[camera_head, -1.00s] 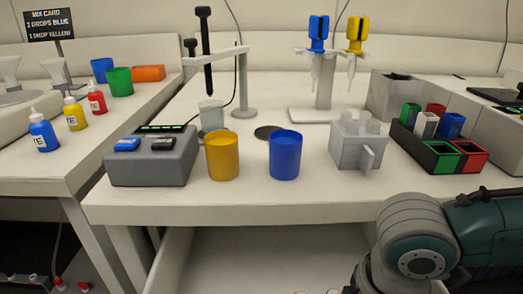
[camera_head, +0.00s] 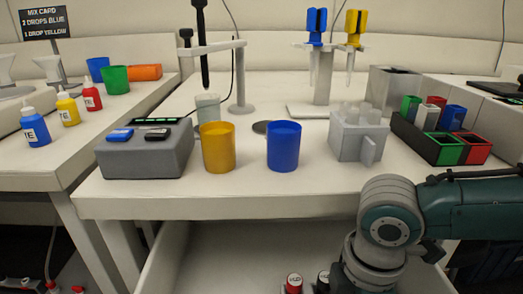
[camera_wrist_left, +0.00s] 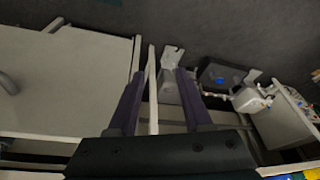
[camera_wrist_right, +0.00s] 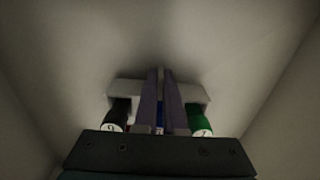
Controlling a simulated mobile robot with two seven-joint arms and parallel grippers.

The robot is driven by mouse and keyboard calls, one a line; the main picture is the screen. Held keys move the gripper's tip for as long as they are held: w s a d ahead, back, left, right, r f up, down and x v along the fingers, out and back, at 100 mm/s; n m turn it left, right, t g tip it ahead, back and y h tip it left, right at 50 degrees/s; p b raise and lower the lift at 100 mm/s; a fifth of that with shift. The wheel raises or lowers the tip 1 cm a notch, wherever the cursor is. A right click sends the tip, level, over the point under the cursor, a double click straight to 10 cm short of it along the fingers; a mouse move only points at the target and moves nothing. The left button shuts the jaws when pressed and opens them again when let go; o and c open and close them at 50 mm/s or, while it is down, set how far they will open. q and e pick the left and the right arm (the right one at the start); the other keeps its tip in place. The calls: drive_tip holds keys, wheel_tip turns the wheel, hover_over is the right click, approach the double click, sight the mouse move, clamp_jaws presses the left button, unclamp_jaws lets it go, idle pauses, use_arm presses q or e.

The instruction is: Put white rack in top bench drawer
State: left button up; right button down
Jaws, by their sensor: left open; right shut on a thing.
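The open top bench drawer (camera_head: 240,262) is a pale box below the front edge of the bench in the head view. My right gripper (camera_wrist_right: 160,78) is inside a pale-walled space, which looks like this drawer. It is shut on the white rack (camera_wrist_right: 127,90), seen as a pale bar on both sides of the fingers. Vials with black, blue and green caps show near it. In the head view, a red-capped vial (camera_head: 294,283) and a dark-capped one show low beside my right arm, which hides the gripper. My left gripper (camera_wrist_left: 158,75) is open, with a thin pale edge between its fingers.
On the bench stand a yellow cup (camera_head: 218,148), a blue cup (camera_head: 284,147), a grey device (camera_head: 146,152), a pale tube block (camera_head: 358,140) and a dark tray of coloured holders (camera_head: 420,146). A pale panel (camera_wrist_left: 75,80) lies left of my left gripper.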

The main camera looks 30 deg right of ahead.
drive_tip(key=shift+f, duration=0.1)
drive_tip(key=c, duration=1.4)
unclamp_jaws()
drive_tip(key=o, duration=0.4)
wheel_tip(320, 180, up, 12)
drive_tip(key=p, duration=0.5)
drive_tip(key=s+a+r+m+t+y, duration=0.2)
drive_tip(key=s+a+m+t, duration=0.15)
drive_tip(key=a, duration=0.85)
drive_tip(key=s+d+r+m+h, duration=0.1)
drive_tip(key=s+d+r+m, duration=0.1)
drive_tip(key=m, duration=0.4)
drive_tip(key=s+d, duration=0.1)
drive_tip(key=d, duration=0.1)
drive_tip(key=shift+d+r+h, duration=0.2)
drive_tip(key=shift+d+h, duration=0.2)
